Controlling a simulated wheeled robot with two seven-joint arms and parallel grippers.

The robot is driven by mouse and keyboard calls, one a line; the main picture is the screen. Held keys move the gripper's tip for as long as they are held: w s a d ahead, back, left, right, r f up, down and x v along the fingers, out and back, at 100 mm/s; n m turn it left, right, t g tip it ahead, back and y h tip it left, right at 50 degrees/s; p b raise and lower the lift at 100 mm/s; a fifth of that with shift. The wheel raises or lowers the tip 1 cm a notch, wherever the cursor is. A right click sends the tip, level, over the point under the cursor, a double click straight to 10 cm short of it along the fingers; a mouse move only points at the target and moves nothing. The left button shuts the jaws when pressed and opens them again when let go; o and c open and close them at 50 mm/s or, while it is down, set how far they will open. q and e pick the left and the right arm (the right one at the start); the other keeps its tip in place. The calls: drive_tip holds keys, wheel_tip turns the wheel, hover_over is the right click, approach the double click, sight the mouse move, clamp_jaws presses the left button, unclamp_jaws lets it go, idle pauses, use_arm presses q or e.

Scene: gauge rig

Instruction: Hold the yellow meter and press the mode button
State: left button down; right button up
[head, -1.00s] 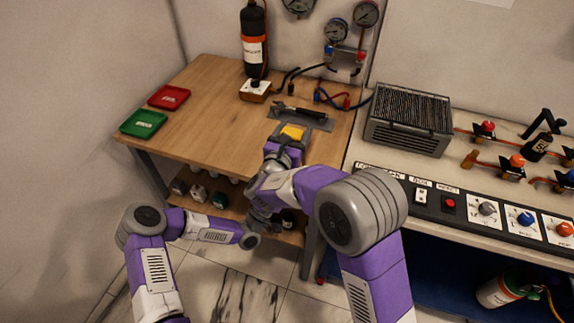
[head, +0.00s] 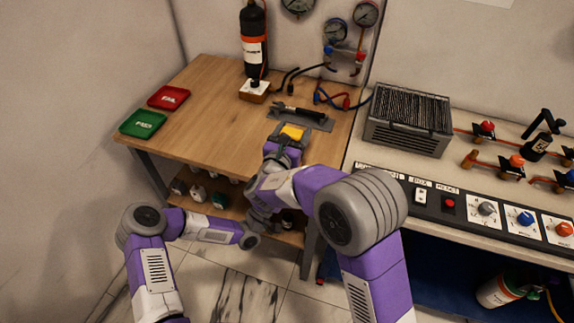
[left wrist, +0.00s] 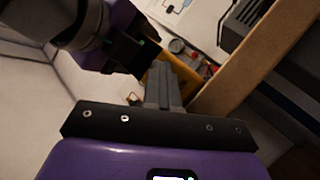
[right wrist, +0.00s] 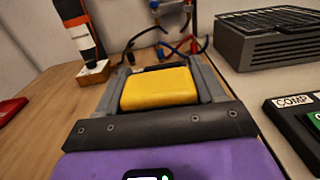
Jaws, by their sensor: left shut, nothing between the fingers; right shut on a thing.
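The yellow meter (head: 291,132) is at the front edge of the wooden bench in the head view. My right gripper (right wrist: 158,88) is shut on it, with one finger on each side; the yellow back of the meter faces the right wrist camera. In the left wrist view, my left gripper (left wrist: 160,72) is shut and empty, and part of the yellow meter (left wrist: 153,78) shows just behind its fingertips. I cannot tell whether they touch. In the head view my left gripper is hidden behind the right arm. The mode button is not visible in any view.
The wooden bench (head: 210,105) carries a green tray (head: 143,123), a red tray (head: 168,97), a black bottle (head: 254,45) and a grey mat (head: 318,122) with a dark tool. A ribbed grey box (head: 408,120) and a control panel (head: 440,200) stand to the right. The bench's left middle is clear.

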use_arm(q)
drive_tip(key=shift+w+r, duration=0.45)
drive_tip(key=shift+r, duration=0.1)
drive_tip(key=shift+s+f, duration=0.25)
drive_tip(key=shift+s, duration=0.25)
use_arm(e)
drive_tip(key=shift+w+d+f, duration=0.25)
drive_tip(key=shift+w, duration=0.3)
use_arm(q)
drive_tip(key=shift+s+a+f, duration=0.1)
drive_tip(key=shift+s+a, duration=0.05)
drive_tip(key=shift+s, duration=0.15)
use_arm(e)
drive_tip(key=shift+w, duration=0.1)
drive_tip(key=shift+a, duration=0.15)
use_arm(q)
drive_tip(key=s, duration=0.1)
drive_tip(key=s+a, duration=0.1)
drive_tip(key=shift+s, duration=0.3)
drive_tip(key=shift+f, duration=0.1)
use_arm(e)
drive_tip(key=shift+s, duration=0.2)
